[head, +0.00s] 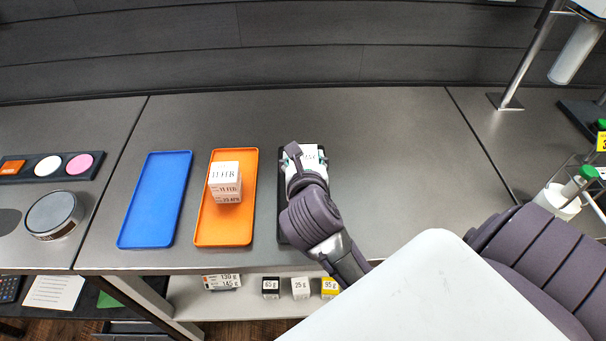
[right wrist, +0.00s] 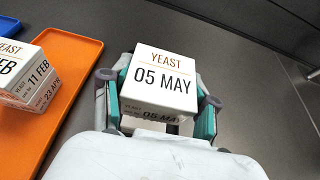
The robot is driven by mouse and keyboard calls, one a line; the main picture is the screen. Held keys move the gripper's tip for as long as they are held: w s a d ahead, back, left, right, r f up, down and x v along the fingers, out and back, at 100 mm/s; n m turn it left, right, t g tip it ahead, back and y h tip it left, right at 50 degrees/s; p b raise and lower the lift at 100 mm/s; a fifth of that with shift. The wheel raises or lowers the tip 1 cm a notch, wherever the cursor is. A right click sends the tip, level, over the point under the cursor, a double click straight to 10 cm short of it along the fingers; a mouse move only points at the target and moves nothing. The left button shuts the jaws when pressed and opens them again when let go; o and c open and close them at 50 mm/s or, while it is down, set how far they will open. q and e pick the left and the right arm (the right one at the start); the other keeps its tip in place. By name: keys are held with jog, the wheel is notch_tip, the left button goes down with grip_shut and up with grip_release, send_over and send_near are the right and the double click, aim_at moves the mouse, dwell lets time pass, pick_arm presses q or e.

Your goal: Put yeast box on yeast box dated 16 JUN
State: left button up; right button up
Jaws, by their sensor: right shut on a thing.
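My right gripper (head: 304,160) is shut on a white yeast box (right wrist: 160,82) marked 05 MAY, with a teal finger on each side of it. In the head view the gripper is over the black tray (head: 283,228). Another white surface (right wrist: 148,125) shows just under the held box; it looks like a box below, with its date hidden. I cannot tell whether the two touch. No 16 JUN label is readable. My left gripper is not in view.
The orange tray (head: 222,238) bears stacked yeast boxes, an 11 FEB one (right wrist: 36,75) above a 23 APR one (right wrist: 48,95). The blue tray (head: 155,200) is empty. A round grey tin (head: 52,213) stands at left. The counter right of the black tray is clear.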

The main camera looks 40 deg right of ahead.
notch_tip(320, 180, down, 4)
jog(key=shift+r, duration=0.1)
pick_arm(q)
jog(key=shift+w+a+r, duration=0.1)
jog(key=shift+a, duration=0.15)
pick_arm(e)
jog(key=shift+w+f, duration=0.1)
jog(key=shift+f, duration=0.1)
jog(key=shift+f, duration=0.2)
jog(key=o, duration=1.2)
jog(key=shift+r, duration=0.2)
